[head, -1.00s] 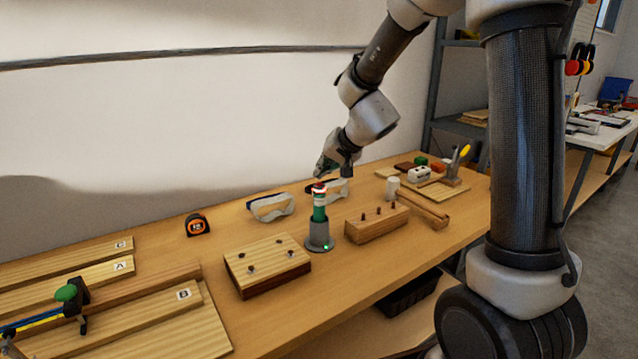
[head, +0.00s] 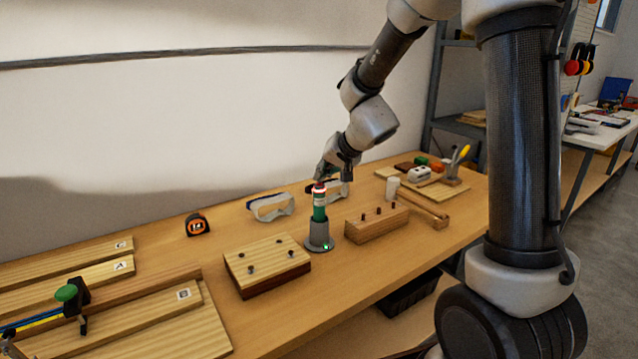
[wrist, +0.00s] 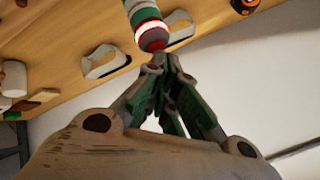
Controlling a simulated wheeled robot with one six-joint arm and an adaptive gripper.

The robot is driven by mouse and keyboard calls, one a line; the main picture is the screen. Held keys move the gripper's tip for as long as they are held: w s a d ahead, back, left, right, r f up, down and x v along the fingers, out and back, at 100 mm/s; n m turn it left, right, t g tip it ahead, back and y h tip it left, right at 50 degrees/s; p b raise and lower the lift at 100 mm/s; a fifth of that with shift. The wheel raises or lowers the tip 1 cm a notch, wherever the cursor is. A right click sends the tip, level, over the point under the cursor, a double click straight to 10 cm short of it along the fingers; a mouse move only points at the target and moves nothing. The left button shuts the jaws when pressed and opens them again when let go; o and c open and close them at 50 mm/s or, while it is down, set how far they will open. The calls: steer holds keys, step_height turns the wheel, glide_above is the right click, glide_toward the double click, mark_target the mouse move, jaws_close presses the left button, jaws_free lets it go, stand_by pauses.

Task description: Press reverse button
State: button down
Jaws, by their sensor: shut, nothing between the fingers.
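A green and white cylinder (head: 320,207) with a red top (head: 319,187) stands upright in a grey round base (head: 319,237) on the workbench. A small green light shows on the base. A bright white band circles the cylinder just below the red top. My gripper (head: 323,175) is shut and empty, its tips at the red top. In the wrist view, the shut fingertips (wrist: 160,61) are right by the red end (wrist: 152,43) of the cylinder. I cannot tell whether they touch it. No lettering that says reverse is readable.
A wooden block with pegs (head: 266,266) stands left of the base, another pegged block (head: 377,223) right of it. Safety goggles (head: 270,206) lie behind, with a second pair partly hidden behind the cylinder. A mallet (head: 424,207) and tape measure (head: 197,224) are further off.

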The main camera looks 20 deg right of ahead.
mark_target(322, 183)
steer(key=shift+r, duration=0.55)
step_height(322, 183, up, 6)
stand_by(0.8)
